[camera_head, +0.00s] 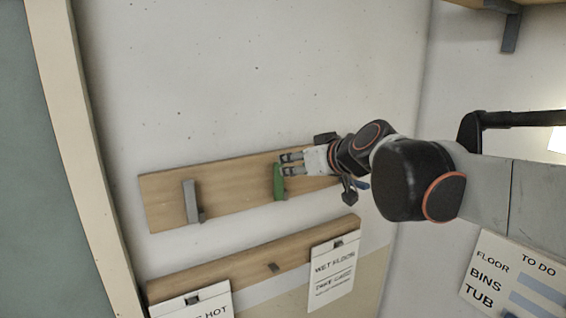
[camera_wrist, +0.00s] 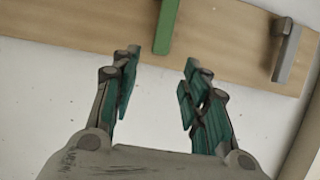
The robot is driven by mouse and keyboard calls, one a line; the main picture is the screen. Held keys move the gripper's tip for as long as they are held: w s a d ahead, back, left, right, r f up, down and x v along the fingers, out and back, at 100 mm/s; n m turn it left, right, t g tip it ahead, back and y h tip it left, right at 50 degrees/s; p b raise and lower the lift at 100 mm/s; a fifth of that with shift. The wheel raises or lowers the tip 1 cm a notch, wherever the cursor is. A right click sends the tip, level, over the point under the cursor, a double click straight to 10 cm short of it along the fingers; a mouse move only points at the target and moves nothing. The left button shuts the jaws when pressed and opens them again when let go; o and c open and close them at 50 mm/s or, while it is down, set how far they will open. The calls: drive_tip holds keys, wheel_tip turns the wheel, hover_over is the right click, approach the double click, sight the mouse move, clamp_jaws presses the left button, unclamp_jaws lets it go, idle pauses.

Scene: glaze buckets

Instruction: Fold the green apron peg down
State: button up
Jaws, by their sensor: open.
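The green apron peg (camera_head: 279,182) is on the upper wooden board (camera_head: 240,188) on the wall, to the right of a grey peg. It stands upright against the board in the head view. In the wrist view the green peg (camera_wrist: 166,28) is beyond the fingertips, between their lines. My gripper (camera_head: 284,164) is at the peg's right side in the head view, by its upper half. In the wrist view my gripper (camera_wrist: 160,60) is open with nothing between its fingers. I cannot tell whether a fingertip touches the peg.
A grey peg (camera_head: 191,201) is on the same board, and it shows in the wrist view (camera_wrist: 286,50). A lower board (camera_head: 250,267) carries hanging signs, one reading WET FLOOR (camera_head: 332,274). A TO DO board (camera_head: 520,275) is at the right. The wall above the pegs is bare.

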sight(280, 165)
drive_tip(key=p+x, duration=0.1)
drive_tip(key=x, duration=0.8)
drive_tip(key=shift+r, duration=0.1)
clamp_jaws()
